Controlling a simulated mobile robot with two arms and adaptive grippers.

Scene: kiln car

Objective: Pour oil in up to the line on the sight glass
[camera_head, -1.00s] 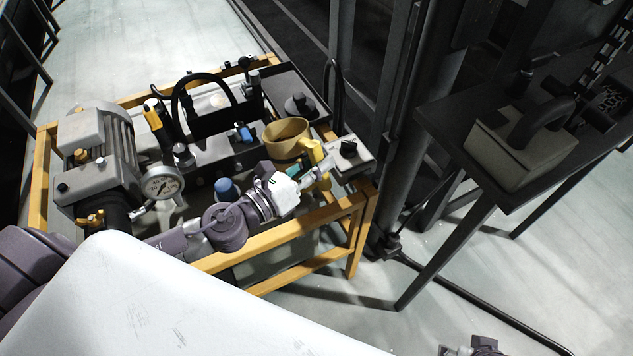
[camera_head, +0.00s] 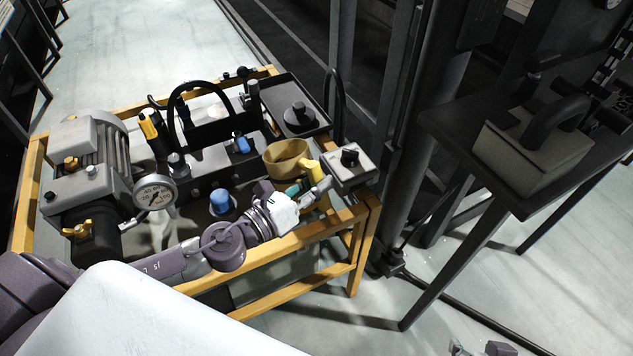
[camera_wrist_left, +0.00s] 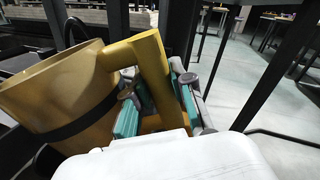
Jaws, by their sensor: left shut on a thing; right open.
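A yellow-tan jug (camera_head: 283,172) with a dark band is over the pump bench near its right end. In the left wrist view the jug (camera_wrist_left: 62,92) fills the left side and leans. Its yellow handle (camera_wrist_left: 152,52) is between the teal pads of my left gripper (camera_wrist_left: 155,100), which is shut on it. In the head view my left gripper (camera_head: 308,193) reaches the jug from the front. Any oil inside is not clearly visible. I cannot make out the sight glass or its line. My right gripper (camera_head: 482,349) is open at the bottom edge, partly cut off and empty.
The yellow-framed bench (camera_head: 300,243) carries a grey motor (camera_head: 85,140), a pressure gauge (camera_head: 155,192), a blue cap (camera_head: 222,202), a black hose (camera_head: 203,88) and a grey switch box (camera_head: 350,168). A dark table (camera_head: 455,130) stands right.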

